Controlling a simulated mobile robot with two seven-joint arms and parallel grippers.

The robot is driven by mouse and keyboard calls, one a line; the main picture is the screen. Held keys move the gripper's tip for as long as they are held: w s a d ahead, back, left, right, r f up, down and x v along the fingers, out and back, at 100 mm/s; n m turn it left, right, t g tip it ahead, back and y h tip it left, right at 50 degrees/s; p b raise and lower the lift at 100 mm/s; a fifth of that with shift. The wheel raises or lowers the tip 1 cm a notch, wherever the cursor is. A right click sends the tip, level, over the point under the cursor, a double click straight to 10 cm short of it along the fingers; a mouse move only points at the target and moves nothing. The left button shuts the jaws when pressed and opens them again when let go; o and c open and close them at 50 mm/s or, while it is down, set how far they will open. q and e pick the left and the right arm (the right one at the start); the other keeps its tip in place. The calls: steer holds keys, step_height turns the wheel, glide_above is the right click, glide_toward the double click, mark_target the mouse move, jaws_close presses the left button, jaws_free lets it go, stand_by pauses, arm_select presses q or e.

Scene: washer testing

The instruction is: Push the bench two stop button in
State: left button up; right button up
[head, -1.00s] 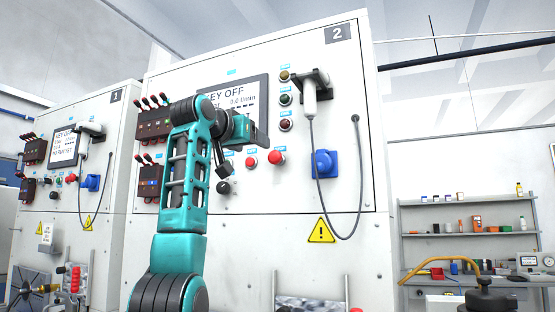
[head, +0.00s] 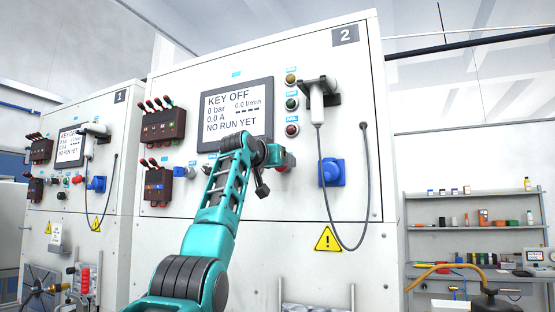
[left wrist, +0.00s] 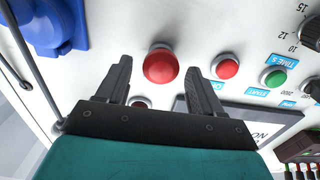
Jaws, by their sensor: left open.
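Bench two (head: 300,215) is the large white cabinet marked 2. In the left wrist view a small red button (left wrist: 227,68) sits beside a green button (left wrist: 275,77), its blue label partly hidden by a finger. A larger red mushroom button (left wrist: 160,65) stands to its left. My left gripper (left wrist: 159,66) is open and empty, its fingers either side of the mushroom button in the picture; contact cannot be told. In the head view my left gripper (head: 286,158) is in front of the panel, and the arm hides most of the button row. My right gripper is not in view.
A blue socket (head: 331,168) and a hanging handheld device (head: 318,98) with a looping cable are right of the gripper. The display (head: 237,105) reads KEY OFF. Bench one (head: 112,180) stands at left, shelves (head: 470,225) at right.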

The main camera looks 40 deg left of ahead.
arm_select(q)
steer(key=shift+c, duration=0.3)
jaws_close()
stand_by(0.4)
